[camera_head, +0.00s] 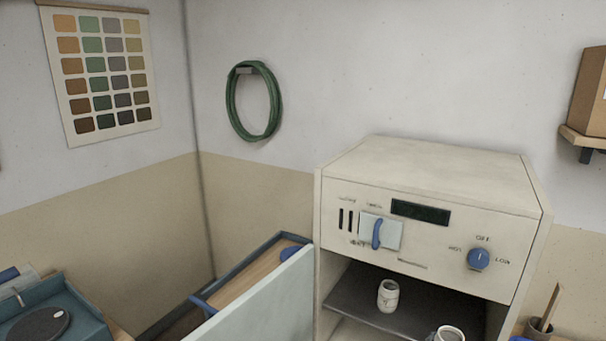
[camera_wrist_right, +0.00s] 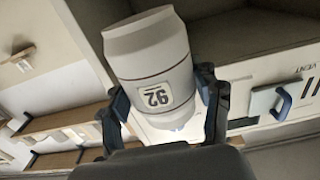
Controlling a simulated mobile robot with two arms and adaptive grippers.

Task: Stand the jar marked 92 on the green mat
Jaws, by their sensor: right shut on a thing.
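The jar marked 92 (camera_wrist_right: 152,62) is pale with thin dark bands and a white number label. It fills the middle of the right wrist view, where the number appears upside down. My right gripper (camera_wrist_right: 162,90) is shut on it, with a dark finger on each side. In the head view, one small pale jar (camera_head: 388,296) stands upright on the dark shelf in the cabinet. Another jar top (camera_head: 449,333) shows at the bottom edge; I cannot tell whether it is the held one. No green mat is in view. My left gripper is not in view.
The cream cabinet (camera_head: 430,180) has a blue knob (camera_head: 478,258), a display and an open front above its dark shelf (camera_head: 350,290). A pale panel (camera_head: 265,305) stands to its left. A teal-blue box (camera_head: 60,300) with a dark disc is at lower left.

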